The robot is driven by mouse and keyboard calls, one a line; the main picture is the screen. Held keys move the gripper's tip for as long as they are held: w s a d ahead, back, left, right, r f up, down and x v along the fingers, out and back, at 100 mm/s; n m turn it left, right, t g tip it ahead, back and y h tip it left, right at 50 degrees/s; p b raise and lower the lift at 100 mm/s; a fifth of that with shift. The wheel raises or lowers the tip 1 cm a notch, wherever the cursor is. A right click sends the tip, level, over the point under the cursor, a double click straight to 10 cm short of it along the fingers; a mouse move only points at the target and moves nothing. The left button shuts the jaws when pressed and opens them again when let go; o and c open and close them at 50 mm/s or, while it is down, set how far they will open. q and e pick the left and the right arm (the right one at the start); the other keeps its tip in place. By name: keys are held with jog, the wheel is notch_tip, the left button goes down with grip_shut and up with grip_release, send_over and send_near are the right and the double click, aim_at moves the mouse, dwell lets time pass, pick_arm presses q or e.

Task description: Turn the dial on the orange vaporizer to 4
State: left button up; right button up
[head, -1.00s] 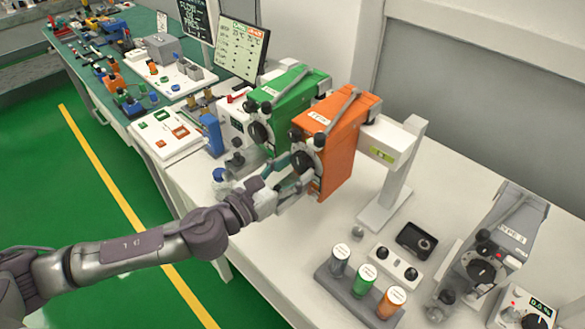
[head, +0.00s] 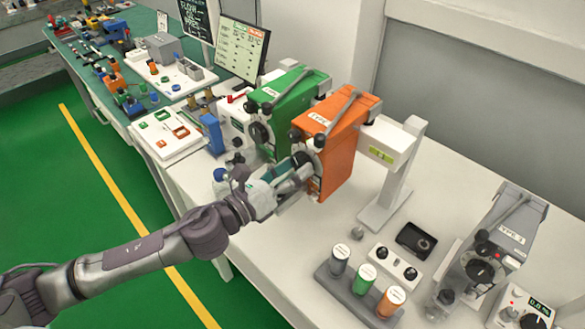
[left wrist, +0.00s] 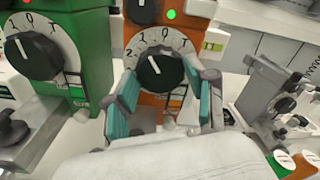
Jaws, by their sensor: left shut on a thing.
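The orange vaporizer (head: 335,150) stands on the white bench beside the green vaporizer (head: 288,105). Its black dial (left wrist: 160,70) has a white scale around it with 2, 1, 0 and T readable; other marks are hidden or too small. A short white mark on the dial points up and slightly left. My left gripper (head: 296,170) is at the lower front of the orange vaporizer. In the left wrist view its teal-padded fingers (left wrist: 162,98) stand on either side of the dial, shut on it. My right gripper is not in view.
The green vaporizer's dial (left wrist: 32,56) is close on the left. A grey vaporizer (head: 490,255) stands at the right. Three capped bottles (head: 363,277) in a holder stand at the bench's front. A monitor (head: 240,48) is behind. Bare bench lies right of the white stand.

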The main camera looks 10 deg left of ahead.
pick_arm(q)
jog(key=shift+n, duration=0.7)
jog(key=o, duration=1.2)
jog(key=shift+c, duration=0.2)
jog(key=v, duration=1.2)
